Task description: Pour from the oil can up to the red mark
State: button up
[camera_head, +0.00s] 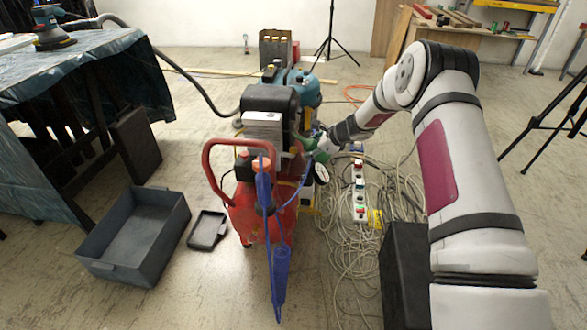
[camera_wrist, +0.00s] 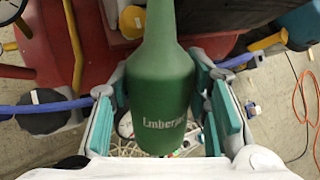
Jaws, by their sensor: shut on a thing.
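The oil can is a green bottle with a long neck and pale lettering (camera_wrist: 160,92). In the wrist view my gripper (camera_wrist: 166,100) has its teal-padded fingers on both sides of the can's body, shut on it. The neck points to the top of the picture, and its tip is out of frame. In the head view the green can (camera_head: 303,141) is partly hidden beside the red air compressor (camera_head: 262,222). My gripper (camera_head: 318,148) is on the can's right. I cannot make out the red mark or any oil flowing.
Coiled cables and a power strip (camera_head: 359,192) lie on the floor right of the compressor. A blue spray tool (camera_head: 264,185) hangs at its front. A grey crate (camera_head: 140,240) and a small black tray (camera_head: 208,230) lie left. A covered table (camera_head: 80,75) stands far left.

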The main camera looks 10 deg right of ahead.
jog(key=b, duration=0.1)
jog(key=f+y+b, duration=0.1)
jog(key=b, duration=0.1)
jog(key=shift+a+f, duration=0.15)
jog(key=shift+a, duration=0.1)
jog(key=shift+w+a+f+m+t+y+b, duration=0.1)
jog(key=shift+a+f+m+t+y+b, duration=0.05)
jog(key=shift+f+m+t+y+b, duration=0.2)
jog(key=shift+w+a+t+y, duration=0.2)
jog(key=shift+a+t+y, duration=0.3)
jog(key=shift+y, duration=0.25)
grip_shut()
jog(key=shift+r+p, duration=2.05)
jog(key=shift+r, duration=1.05)
